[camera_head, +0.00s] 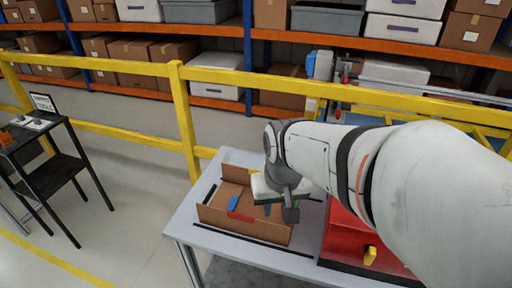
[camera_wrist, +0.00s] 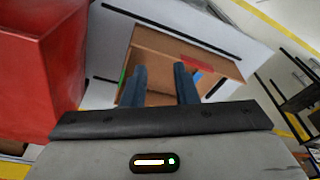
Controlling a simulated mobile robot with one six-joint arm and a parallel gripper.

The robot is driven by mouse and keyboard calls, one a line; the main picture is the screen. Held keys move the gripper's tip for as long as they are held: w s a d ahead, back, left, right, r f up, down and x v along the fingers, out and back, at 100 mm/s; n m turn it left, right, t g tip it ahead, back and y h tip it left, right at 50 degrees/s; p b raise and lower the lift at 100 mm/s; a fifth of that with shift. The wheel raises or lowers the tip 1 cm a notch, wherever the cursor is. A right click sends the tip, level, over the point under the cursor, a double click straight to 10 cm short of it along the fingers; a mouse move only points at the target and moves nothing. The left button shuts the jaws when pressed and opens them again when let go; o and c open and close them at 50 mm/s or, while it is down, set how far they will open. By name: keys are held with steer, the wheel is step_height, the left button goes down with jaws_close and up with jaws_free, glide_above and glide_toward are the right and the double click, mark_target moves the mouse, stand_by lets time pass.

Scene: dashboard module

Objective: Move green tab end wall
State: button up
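A brown box assembly (camera_head: 215,217) with upright walls sits on the grey table; it also shows in the wrist view (camera_wrist: 158,42). A green tab (camera_wrist: 123,77) shows as a thin sliver at its left end in the wrist view, just left of my left finger. The end wall there is seen nearly edge-on and partly hidden by the finger. In the head view my arm hides that end, and no green shows. My gripper (camera_wrist: 160,84) is open over the box, its two fingers apart. I cannot tell whether either finger touches a wall.
A red tab (camera_head: 240,216) marks the near wall, and a blue tab (camera_head: 232,202) shows inside the box. A red bin (camera_head: 350,236) stands close to the right on the table (camera_head: 185,222). Yellow railing (camera_head: 185,120) runs behind. A black side table (camera_head: 50,170) stands left.

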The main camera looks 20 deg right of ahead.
steer(key=w+d+f+m, duration=0.1)
steer(key=w+d+f, duration=0.1)
steer(key=w+d, duration=0.1)
steer(key=w+d+f+m+g+p, duration=0.1)
steer(key=w+d+f+m, duration=0.1)
steer(key=w+d, duration=0.1)
steer(key=w+d+f+m+g, duration=0.1)
steer(key=w+d+f+m, duration=0.1)
steer(key=w+d, duration=0.1)
steer(key=shift+d+p, duration=0.3)
steer(key=shift+d, duration=0.1)
steer(key=shift+w+d+f, duration=0.15)
steer(key=shift+d+f, duration=0.1)
steer(key=shift+f, duration=0.05)
step_height(320, 180, down, 8)
steer(key=shift+r, duration=0.1)
jaws_close()
stand_by(0.7)
